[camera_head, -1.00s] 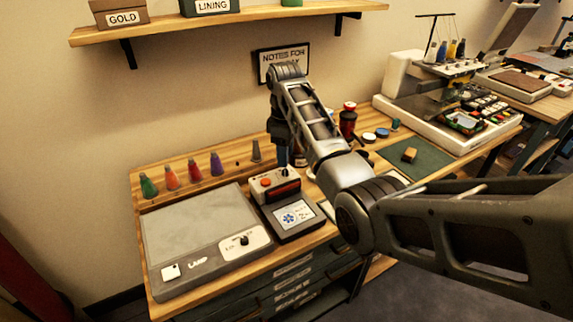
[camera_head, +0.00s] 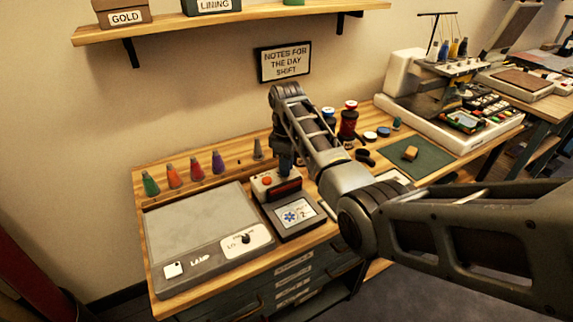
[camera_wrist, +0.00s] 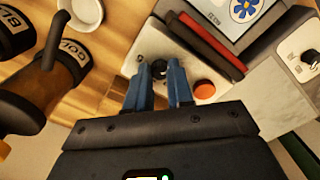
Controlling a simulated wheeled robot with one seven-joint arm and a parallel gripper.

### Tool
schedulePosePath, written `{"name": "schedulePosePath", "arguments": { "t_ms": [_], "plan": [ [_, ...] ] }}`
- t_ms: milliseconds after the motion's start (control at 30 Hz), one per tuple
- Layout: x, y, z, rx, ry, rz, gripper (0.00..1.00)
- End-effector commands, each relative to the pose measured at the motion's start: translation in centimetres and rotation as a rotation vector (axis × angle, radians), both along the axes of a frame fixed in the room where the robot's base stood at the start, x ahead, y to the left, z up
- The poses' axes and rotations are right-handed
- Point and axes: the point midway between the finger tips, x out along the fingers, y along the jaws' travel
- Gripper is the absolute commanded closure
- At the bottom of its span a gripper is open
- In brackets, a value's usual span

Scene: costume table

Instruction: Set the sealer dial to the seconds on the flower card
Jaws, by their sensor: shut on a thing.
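The sealer (camera_head: 262,190) is a small pale box with an orange-red button and dark red and black bars along its front. In the wrist view its pale top (camera_wrist: 153,42) carries a black round dial (camera_wrist: 159,68). My gripper (camera_wrist: 158,80) is shut on the dial, its blue fingers on either side; the fingertips hide part of the dial and its markings. In the head view my gripper (camera_head: 286,166) points down at the sealer. The flower card (camera_head: 298,214) lies in front of the sealer, with a blue flower and small writing too blurred to read surely.
A grey light panel (camera_head: 190,230) with its own knob (camera_head: 245,239) is left of the sealer. Several coloured thread cones (camera_head: 196,172) stand behind it. Spools (camera_head: 348,122) and a green mat (camera_head: 425,158) are to the right.

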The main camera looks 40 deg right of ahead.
Motion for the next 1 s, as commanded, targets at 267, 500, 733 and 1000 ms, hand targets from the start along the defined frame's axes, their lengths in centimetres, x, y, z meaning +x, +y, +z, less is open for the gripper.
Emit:
{"name": "schedulePosePath", "arguments": {
  "t_ms": [267, 500, 733, 1000],
  "plan": [
    [0.00, 0.00, 0.01, 0.000, 0.000, 0.000, 1.00],
    [0.00, 0.00, 0.02, 0.000, 0.000, -0.018, 1.00],
    [-0.01, -0.03, 0.03, 0.000, 0.000, -0.120, 1.00],
    [0.03, 0.04, 0.03, 0.000, 0.000, -0.345, 1.00]
  ]
}}
